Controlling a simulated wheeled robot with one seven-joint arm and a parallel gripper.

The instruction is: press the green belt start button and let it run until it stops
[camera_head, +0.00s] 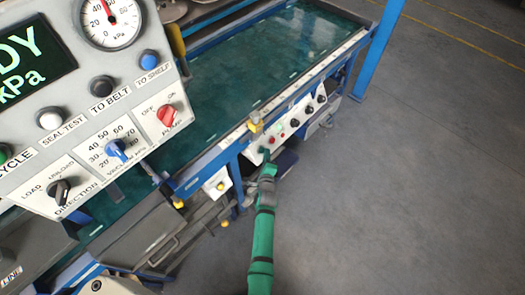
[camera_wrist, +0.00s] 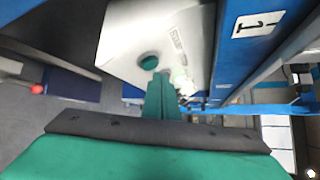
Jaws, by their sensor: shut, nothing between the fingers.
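The green button (camera_wrist: 149,62) is a round cap on the white control box (camera_wrist: 130,30) in the wrist view. My gripper (camera_wrist: 161,78) is shut and empty, its green fingertips just below and right of the button in that picture. I cannot tell whether they touch the box. In the head view my gripper (camera_head: 265,154) is at the near left end of the white control box (camera_head: 296,117), and the green button is not clearly visible there. The green belt (camera_head: 285,45) lies behind the box, inside a blue frame.
A grey panel (camera_head: 85,115) with a gauge (camera_head: 111,20), knobs and buttons fills the left of the head view. A blue post (camera_head: 377,45) stands at the right. Open grey floor (camera_head: 420,180) lies right.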

